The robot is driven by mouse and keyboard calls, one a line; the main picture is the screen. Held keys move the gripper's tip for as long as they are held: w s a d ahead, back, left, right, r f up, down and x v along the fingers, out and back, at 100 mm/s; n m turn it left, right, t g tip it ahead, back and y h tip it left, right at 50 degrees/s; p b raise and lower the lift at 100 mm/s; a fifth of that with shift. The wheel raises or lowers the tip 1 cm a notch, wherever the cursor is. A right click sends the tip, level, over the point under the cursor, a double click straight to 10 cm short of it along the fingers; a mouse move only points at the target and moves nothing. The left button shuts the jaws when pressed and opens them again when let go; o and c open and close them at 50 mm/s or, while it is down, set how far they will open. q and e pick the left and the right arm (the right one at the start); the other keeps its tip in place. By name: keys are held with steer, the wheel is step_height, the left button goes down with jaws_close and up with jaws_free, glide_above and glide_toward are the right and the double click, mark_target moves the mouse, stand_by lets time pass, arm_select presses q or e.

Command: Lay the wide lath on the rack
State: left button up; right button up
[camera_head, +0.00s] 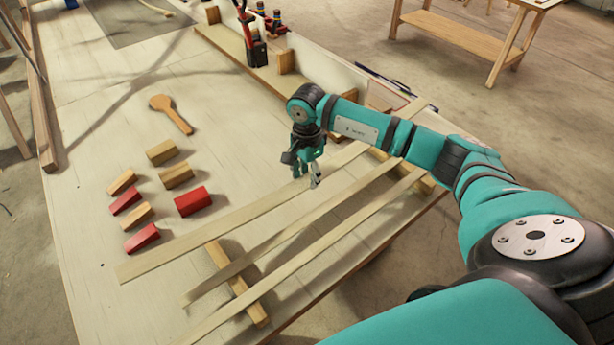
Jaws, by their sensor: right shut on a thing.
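The wide lath (215,229) is a pale, flat strip running from the lower left up to beneath my right arm. My right gripper (314,183) is shut on it, partway along. Its near-left end is over the tabletop, left of the rack's near bar. Whether the lath touches the table is hard to tell. The rack shows as a near wooden bar (220,258) and a far bar (426,185), partly hidden by my arm. Two narrower laths (277,241) (310,256) lie across these bars, side by side. My left gripper is out of view.
Red blocks (194,201) and wooden blocks (176,175) lie left of the wide lath, with a wooden paddle (171,113) behind. A long board with red-handled clamps (257,52) stands at the back. The table's front-right edge is close to the laths.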

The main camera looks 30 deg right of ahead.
steer(key=shift+r, duration=0.1)
stand_by(0.4)
steer(key=shift+a+f+b, duration=0.15)
steer(key=shift+f+b, duration=2.1)
steer(key=shift+f, duration=0.15)
steer(key=shift+f+b, duration=0.45)
steer(key=shift+b, duration=0.1)
steer(key=o, duration=1.5)
steer(key=shift+r+p, duration=1.7)
steer(key=shift+r, duration=1.3)
